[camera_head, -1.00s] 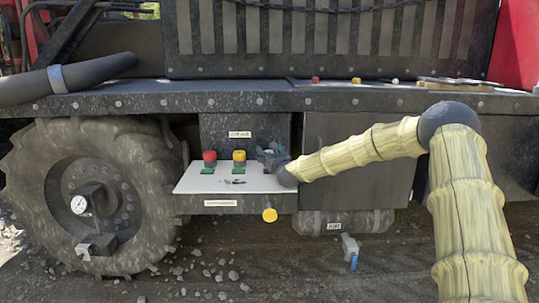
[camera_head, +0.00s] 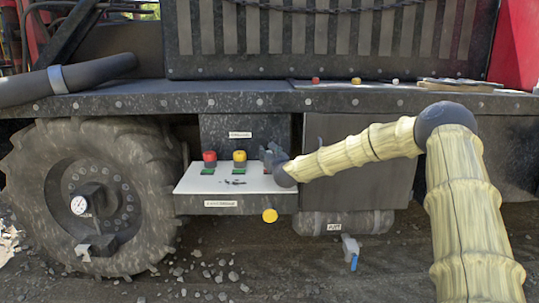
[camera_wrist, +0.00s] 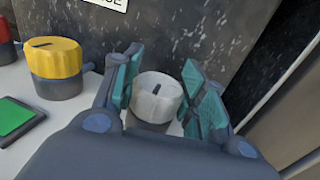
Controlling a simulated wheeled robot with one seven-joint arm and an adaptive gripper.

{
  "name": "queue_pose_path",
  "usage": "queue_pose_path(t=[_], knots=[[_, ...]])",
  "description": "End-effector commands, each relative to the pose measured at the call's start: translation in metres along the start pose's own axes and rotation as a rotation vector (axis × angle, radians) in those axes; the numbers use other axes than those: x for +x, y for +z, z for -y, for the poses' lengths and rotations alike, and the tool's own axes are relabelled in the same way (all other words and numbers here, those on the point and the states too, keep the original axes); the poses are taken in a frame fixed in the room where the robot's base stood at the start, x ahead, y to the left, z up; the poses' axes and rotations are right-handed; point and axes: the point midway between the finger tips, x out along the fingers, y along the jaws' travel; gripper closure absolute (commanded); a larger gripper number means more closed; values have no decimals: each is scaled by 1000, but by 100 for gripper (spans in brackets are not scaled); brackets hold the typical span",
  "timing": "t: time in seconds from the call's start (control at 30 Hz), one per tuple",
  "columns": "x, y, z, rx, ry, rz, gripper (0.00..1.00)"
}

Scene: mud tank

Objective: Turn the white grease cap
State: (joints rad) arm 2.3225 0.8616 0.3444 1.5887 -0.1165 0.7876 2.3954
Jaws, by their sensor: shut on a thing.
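The white grease cap (camera_wrist: 155,97) is a ribbed round knob with a dark slot on top, upright on its base in the wrist view. My gripper (camera_wrist: 160,90) has its teal finger pads on either side of the cap and is shut on it. In the head view my gripper (camera_head: 271,156) is at the right end of the white panel (camera_head: 190,187) and hides the cap there. The exact contact of the pads with the cap is hard to see.
A yellow cap (camera_head: 239,155) and a red cap (camera_head: 209,156) stand left of my gripper on the same panel, with green squares in front. A dark labelled wall (camera_head: 240,133) rises close behind. A yellow round part (camera_head: 270,215) hangs below the panel's front edge.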

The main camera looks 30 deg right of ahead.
Motion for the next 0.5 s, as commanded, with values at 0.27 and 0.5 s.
queue_pose_path(t=[0.27,0.5], knots=[[0,-3,0,2,-135,0,82],[0,-5,-1,0,-331,0,82]])
